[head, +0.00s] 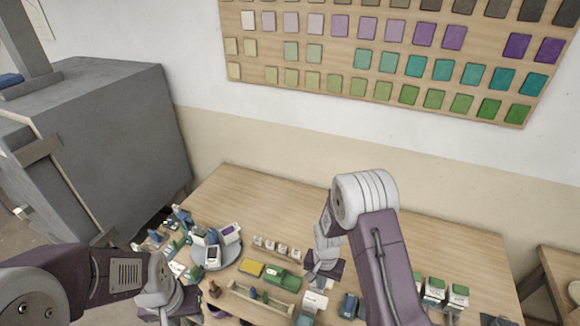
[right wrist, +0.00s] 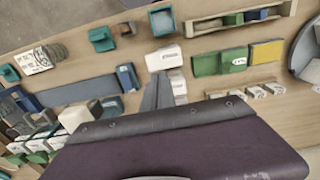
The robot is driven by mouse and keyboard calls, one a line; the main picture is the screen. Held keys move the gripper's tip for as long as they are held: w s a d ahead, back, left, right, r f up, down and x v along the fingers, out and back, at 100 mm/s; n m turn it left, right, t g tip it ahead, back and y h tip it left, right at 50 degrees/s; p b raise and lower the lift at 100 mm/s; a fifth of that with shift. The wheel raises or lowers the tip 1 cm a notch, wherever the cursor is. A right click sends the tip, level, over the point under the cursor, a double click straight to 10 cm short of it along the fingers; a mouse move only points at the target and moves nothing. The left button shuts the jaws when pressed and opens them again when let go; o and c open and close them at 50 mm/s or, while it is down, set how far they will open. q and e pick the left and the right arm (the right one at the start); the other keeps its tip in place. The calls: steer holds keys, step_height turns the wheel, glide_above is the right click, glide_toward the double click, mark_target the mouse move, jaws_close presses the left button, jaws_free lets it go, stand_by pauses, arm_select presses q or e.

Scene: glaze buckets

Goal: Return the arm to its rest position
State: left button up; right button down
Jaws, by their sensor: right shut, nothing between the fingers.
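My right arm rises from the bottom right of the head view, bends at a pale elbow joint and reaches down over the table. Its gripper (head: 320,268) is above the middle of the tabletop clutter. In the right wrist view the right gripper's grey fingers (right wrist: 158,92) are shut together with nothing between them, close to a white box (right wrist: 163,58); I cannot tell whether they touch it. My left gripper (head: 172,304) is low at the left of the head view, over the near left part of the table; its fingertips are not clear.
A wooden table (head: 285,205) has a bare far strip. Around the grippers lie a round grey turntable (head: 203,254) with devices, a yellow block (head: 251,267), a green box (head: 284,281) and several white-and-green containers (head: 434,289). A grey cabinet (head: 110,125) stands at left.

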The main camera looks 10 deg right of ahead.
step_height(320, 180, up, 4)
steer(key=w+t+b, duration=0.2)
steer(key=t+b, duration=0.1)
steer(key=b, duration=0.6)
steer(key=s+n+g+b, duration=0.1)
steer(key=s+n, duration=0.5)
steer(key=s, duration=0.7)
steer(key=shift+s+r+g+b, duration=0.25)
steer(key=shift+r+g+b, duration=0.15)
steer(key=shift+r, duration=0.05)
steer(key=shift+s, duration=0.15)
